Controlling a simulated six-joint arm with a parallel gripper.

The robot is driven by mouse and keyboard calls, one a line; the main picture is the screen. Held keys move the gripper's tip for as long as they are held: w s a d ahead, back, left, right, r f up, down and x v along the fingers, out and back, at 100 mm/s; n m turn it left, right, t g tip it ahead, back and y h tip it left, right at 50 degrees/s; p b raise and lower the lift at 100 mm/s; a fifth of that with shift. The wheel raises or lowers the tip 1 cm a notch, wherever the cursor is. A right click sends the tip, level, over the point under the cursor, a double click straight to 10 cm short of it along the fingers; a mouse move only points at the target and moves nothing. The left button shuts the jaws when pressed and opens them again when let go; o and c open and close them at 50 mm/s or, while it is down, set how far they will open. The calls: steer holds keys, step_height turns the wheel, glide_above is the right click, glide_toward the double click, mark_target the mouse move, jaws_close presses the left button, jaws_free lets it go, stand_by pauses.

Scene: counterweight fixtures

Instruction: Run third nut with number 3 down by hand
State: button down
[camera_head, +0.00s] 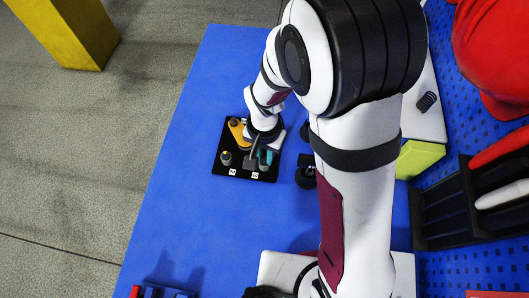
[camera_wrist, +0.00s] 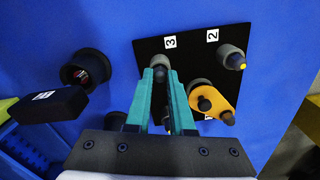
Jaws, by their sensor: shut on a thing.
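A black plate (camera_wrist: 190,45) carries white number labels. The label 3 (camera_wrist: 170,42) is beside a grey nut (camera_wrist: 160,61), and the label 2 (camera_wrist: 212,35) is beside another grey nut (camera_wrist: 231,57) on a yellow-tipped stud. My gripper (camera_wrist: 160,75) has its teal fingers shut on the nut by label 3; the fingers hide part of it. How far down the nut sits cannot be told. In the head view the plate (camera_head: 222,166) lies on the blue table, with my gripper (camera_head: 264,156) over its right side.
An orange lever (camera_wrist: 216,101) is on the plate right of my fingers. A black cup (camera_wrist: 85,68) and a black block with a white label (camera_wrist: 62,104) are at the left. The blue table (camera_head: 175,190) is clear left of the plate. A black rack (camera_head: 437,215) stands at the right.

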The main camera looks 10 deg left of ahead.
steer(key=m, duration=1.3)
steer(key=shift+m, duration=0.4)
steer(key=m, duration=1.2)
steer(key=shift+m, duration=0.7)
steer(key=c, duration=0.8)
jaws_free()
